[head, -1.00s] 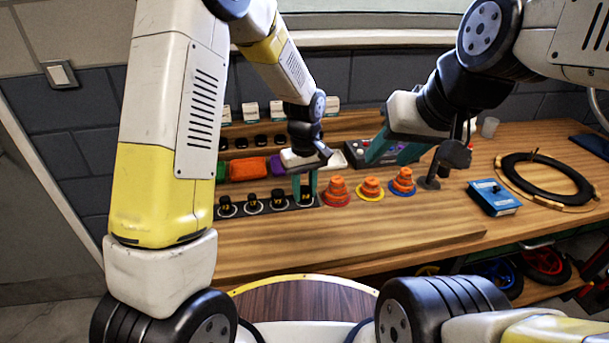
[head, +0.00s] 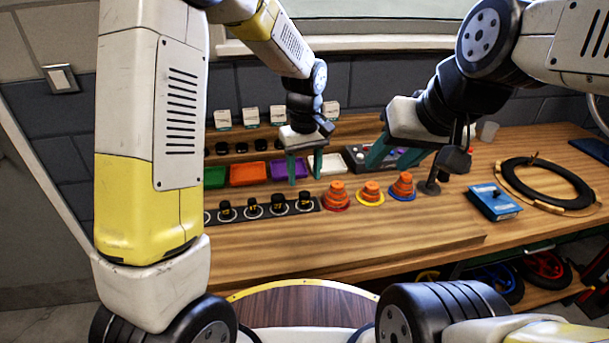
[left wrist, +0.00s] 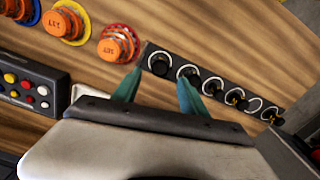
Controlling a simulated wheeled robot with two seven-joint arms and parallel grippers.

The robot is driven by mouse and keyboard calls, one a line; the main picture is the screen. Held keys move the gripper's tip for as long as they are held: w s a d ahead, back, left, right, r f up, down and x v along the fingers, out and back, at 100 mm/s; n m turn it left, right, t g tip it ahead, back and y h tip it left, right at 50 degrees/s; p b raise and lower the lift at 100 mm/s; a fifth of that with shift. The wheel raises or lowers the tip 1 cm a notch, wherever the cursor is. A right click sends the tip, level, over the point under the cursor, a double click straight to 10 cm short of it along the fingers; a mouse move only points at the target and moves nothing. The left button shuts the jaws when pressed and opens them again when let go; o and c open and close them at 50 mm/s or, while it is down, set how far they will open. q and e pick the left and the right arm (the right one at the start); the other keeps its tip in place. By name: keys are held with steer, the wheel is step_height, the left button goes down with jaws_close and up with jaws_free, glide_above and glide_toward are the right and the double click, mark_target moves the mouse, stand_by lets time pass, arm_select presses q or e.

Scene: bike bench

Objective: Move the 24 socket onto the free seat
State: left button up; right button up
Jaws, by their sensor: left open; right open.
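A dark strip (head: 264,212) on the bench holds a row of black sockets in ringed seats. The rightmost socket (head: 306,201) also shows in the left wrist view (left wrist: 160,65). The numbers are too small to read surely, so I cannot tell which is the 24 socket. My left gripper (head: 305,177) is open and empty, above the rightmost socket. My right gripper (head: 393,158) is open and empty, near a control box.
Orange stepped pieces (head: 337,194) on coloured rings stand right of the strip. Coloured trays (head: 249,174) and a shelf with black pieces and white cards lie behind. The front bench is clear.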

mark_target(304, 194)
arm_select(q)
steer(key=s+a+r+m+t+h, duration=0.1)
steer(key=s+a+r+t, duration=0.1)
steer(key=s+a+r, duration=0.4)
steer(key=s+a+r+m+t+h, duration=0.1)
steer(key=s+a+r+m, duration=0.15)
steer(key=r, duration=0.65)
steer(key=s+a+r+m+t, duration=0.1)
steer(key=s+a+t, duration=0.2)
steer(key=s, duration=0.7)
steer(key=a, duration=0.2)
steer(key=shift+s+a+r+m, duration=0.3)
steer(key=shift+s+r+m, duration=0.05)
steer(key=shift+s, duration=0.05)
